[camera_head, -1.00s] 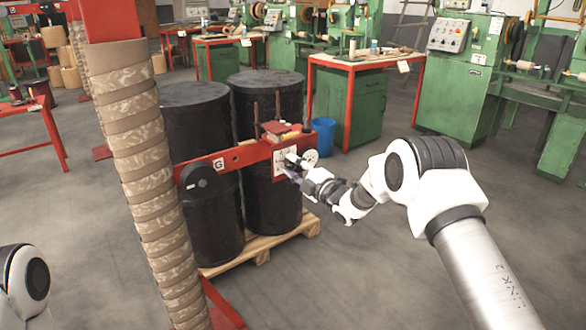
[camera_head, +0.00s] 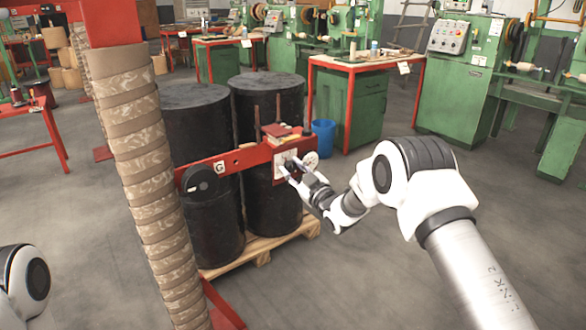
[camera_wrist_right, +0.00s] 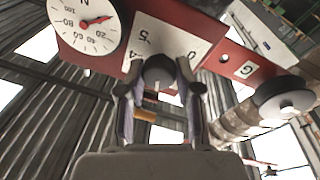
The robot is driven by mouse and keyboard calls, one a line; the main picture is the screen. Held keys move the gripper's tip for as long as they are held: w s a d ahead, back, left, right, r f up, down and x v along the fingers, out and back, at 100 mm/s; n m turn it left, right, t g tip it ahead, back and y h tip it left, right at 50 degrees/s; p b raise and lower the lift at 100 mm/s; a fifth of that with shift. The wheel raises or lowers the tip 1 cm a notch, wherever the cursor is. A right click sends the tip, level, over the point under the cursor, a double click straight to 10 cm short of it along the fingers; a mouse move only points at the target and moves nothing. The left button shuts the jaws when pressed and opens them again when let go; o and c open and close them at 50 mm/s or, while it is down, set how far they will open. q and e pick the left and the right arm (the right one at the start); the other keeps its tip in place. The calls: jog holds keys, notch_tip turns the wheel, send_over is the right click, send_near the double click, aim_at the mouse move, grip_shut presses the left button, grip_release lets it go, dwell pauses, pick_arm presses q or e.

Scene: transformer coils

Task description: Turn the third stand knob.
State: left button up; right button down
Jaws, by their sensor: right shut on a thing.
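The stand is a red horizontal arm (camera_head: 240,158) in front of black drums. A dark round knob (camera_wrist_right: 158,72) sits on a white plate (camera_wrist_right: 178,38) with the marks "5" and "0" in the right wrist view. My right gripper (camera_wrist_right: 160,85) has its two fingers on either side of this knob and is shut on it. In the head view my right gripper (camera_head: 291,168) is at the white plate, and the knob is small and partly hidden by the fingers. My left gripper is out of the picture; only a part of my left arm shows at the lower left.
A white dial (camera_wrist_right: 88,25) with a red needle is beside the plate. A black round knob (camera_head: 199,181) is near the "G" label. A column wound with brown paper (camera_head: 150,180) stands at the left. Black drums (camera_head: 205,215) stand on a pallet behind the arm.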

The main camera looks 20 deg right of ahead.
jog(key=m+h+p, duration=0.1)
jog(key=m, duration=0.4)
jog(key=shift+r, duration=0.15)
jog(key=shift+m+h+p, duration=0.3)
jog(key=shift+m+p, duration=0.05)
jog(key=shift+m, duration=1.35)
jog(key=c, duration=0.8)
grip_release()
jog(key=shift+d, duration=0.1)
jog(key=v, duration=1.2)
jog(key=shift+r, duration=0.1)
